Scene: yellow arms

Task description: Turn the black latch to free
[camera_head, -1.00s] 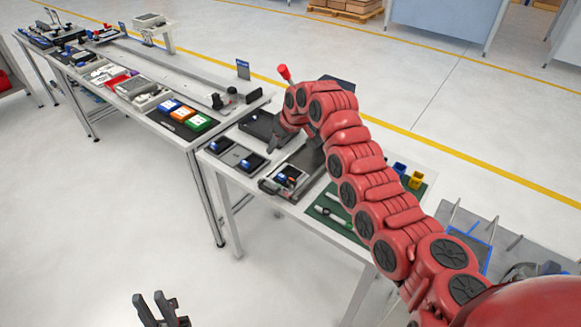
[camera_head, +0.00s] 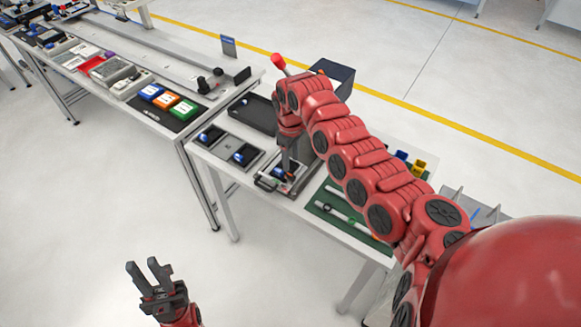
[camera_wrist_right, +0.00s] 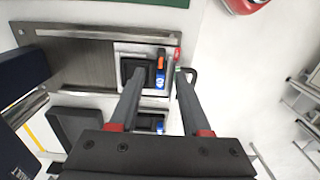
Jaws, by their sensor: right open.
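A grey metal fixture (camera_head: 290,181) lies on the near table, with a small mechanism at its near end. In the right wrist view the mechanism (camera_wrist_right: 144,54) shows a black square part (camera_wrist_right: 134,68), an orange piece (camera_wrist_right: 160,62) and a blue piece (camera_wrist_right: 161,80). A black bent handle (camera_wrist_right: 191,73) sticks out at its edge; which black part is the latch I cannot tell. My right gripper (camera_head: 288,174) points down over the mechanism, open, its fingers (camera_wrist_right: 158,78) either side of the coloured pieces; contact is unclear. My left gripper (camera_head: 146,272) is open and empty, low in front of the table.
A grey plate with blue-topped parts (camera_head: 226,152) and a black tray (camera_head: 252,112) lie beside the fixture. A green mat (camera_head: 341,210) with tools is on its right. A dark blue box (camera_head: 332,75) stands behind. A longer table with colored bins (camera_head: 167,101) stands left.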

